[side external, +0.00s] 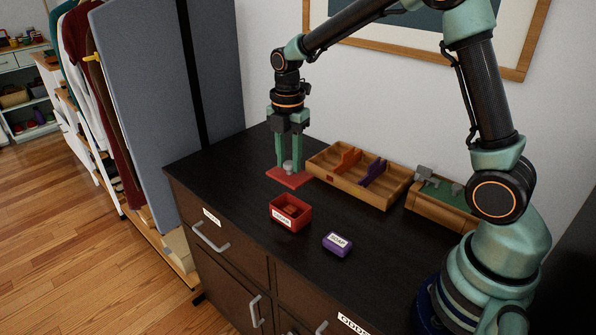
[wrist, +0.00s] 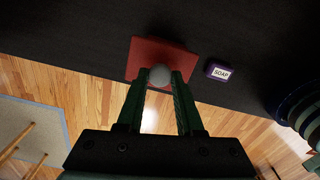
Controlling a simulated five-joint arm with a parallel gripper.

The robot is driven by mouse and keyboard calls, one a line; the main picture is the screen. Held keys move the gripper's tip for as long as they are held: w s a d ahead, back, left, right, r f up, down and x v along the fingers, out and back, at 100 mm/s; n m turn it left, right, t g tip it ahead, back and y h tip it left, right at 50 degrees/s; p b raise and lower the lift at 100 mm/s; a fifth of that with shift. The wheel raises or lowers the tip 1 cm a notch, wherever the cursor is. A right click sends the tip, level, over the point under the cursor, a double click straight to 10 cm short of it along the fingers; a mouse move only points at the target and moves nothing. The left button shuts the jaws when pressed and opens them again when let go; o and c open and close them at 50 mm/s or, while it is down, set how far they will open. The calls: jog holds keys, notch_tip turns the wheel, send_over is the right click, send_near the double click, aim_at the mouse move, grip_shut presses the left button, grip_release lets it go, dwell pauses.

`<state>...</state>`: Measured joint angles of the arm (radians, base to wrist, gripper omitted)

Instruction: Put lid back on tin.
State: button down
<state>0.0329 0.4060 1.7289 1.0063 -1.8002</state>
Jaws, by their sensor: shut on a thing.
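A red square lid (side external: 289,178) with a grey knob hangs level from my gripper (side external: 291,163). The fingers are shut on the knob, which also shows between the fingertips (wrist: 160,77) in the wrist view. An open red tin (side external: 290,213) with a white label sits on the dark cabinet top, lower in the side view than the lid and apart from it in that picture. Something reddish lies inside the tin. In the wrist view the lid (wrist: 148,52) fills the middle and I cannot see the tin there. The height of the lid above the top is hard to tell.
A small purple box (side external: 337,244) labelled SOAP stands right of the tin. A wooden divided tray (side external: 374,192) with orange and purple dividers lies behind, with another wooden box (side external: 440,206) to its right. A grey panel (side external: 160,95) stands at the left end.

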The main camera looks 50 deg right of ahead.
aim_at(289, 178)
jog(key=shift+s+a+r, duration=0.35)
jog(key=shift+s+a, duration=0.3)
jog(key=shift+f, duration=0.1)
jog(key=shift+f, duration=2.8)
jog(key=shift+f, duration=1)
jog(key=shift+c, duration=2.4)
grip_release()
jog(key=shift+r, duration=0.1)
